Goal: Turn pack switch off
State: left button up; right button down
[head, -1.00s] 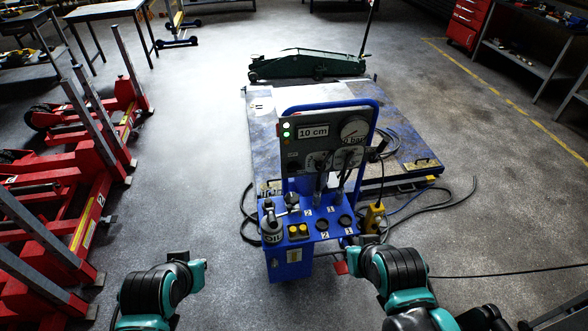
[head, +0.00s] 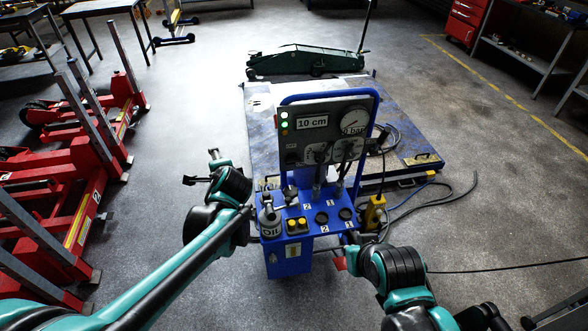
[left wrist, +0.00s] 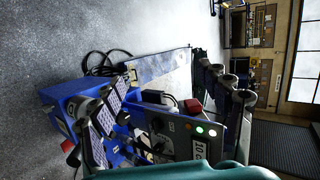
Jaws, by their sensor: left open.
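The blue control stand (head: 293,258) carries an upright grey panel (head: 300,140) with lit lamps (head: 285,124), a "10 cm" display (head: 312,122) and a round gauge (head: 354,121). A small dark switch (head: 291,158) sits below the lamps; I cannot read its label or setting. In the left wrist view the panel (left wrist: 180,148) appears sideways, with its lamps lit and a dark control on it. My left gripper (head: 199,168) is open and empty, left of the panel and apart from it.
A low platform (head: 410,150) stands behind the stand with a green trolley jack (head: 305,62) on its far side. Red lifting equipment (head: 75,190) lines the left. Cables (head: 455,205) lie on the floor right of the stand. Open floor (head: 180,110) lies between.

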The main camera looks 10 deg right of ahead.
pick_arm(q)
jog(key=w+d+f+m+t+b, duration=0.1)
jog(key=w+d+f+m+t, duration=0.1)
jog(key=w+d+f+m, duration=0.35)
jog(key=m+t+h+b, duration=0.25)
jog(key=m+t, duration=0.25)
jog(key=m, duration=1)
send_near(294, 163)
jog(key=w, duration=0.1)
jog(key=w+b, duration=0.1)
jog(key=w, duration=0.1)
jog(key=w+b, duration=0.1)
jog(key=w, duration=0.2)
jog(key=w+b, duration=0.1)
jog(key=w, duration=0.2)
jog(key=shift+w+a+f, duration=0.1)
jog(key=shift+a, duration=0.3)
jog(key=c, duration=1.2)
